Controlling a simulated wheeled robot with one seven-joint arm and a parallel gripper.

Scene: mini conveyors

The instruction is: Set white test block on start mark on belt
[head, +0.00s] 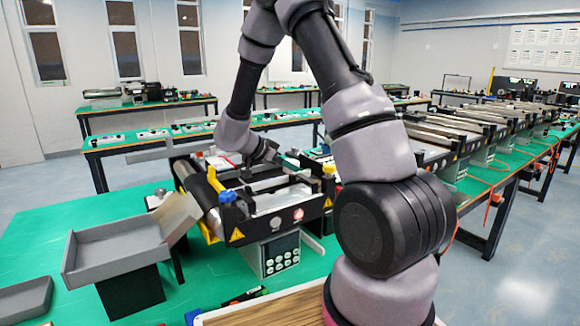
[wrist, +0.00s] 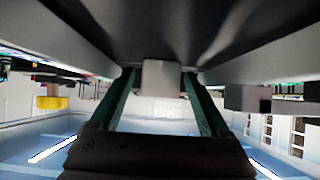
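The white test block (wrist: 162,78) shows in the wrist view as a small pale grey-white block between the tips of my gripper (wrist: 160,88). It meets the dark belt surface (wrist: 160,28), which fills the top of that view. A thin gap seems to show at the block's left side, but I cannot tell whether the fingers press on it. In the head view my gripper (head: 264,155) is low over the near mini conveyor (head: 285,218), and its fingers and the block are hidden. I cannot make out the start mark.
A grey tilted tray (head: 115,258) stands left of the conveyor, with another grey tray (head: 25,298) at the left edge. A blue knob (head: 227,197) and a yellow knob (head: 328,170) rise from the conveyor frame. A keypad box (head: 280,256) is at its front. More conveyors line the right.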

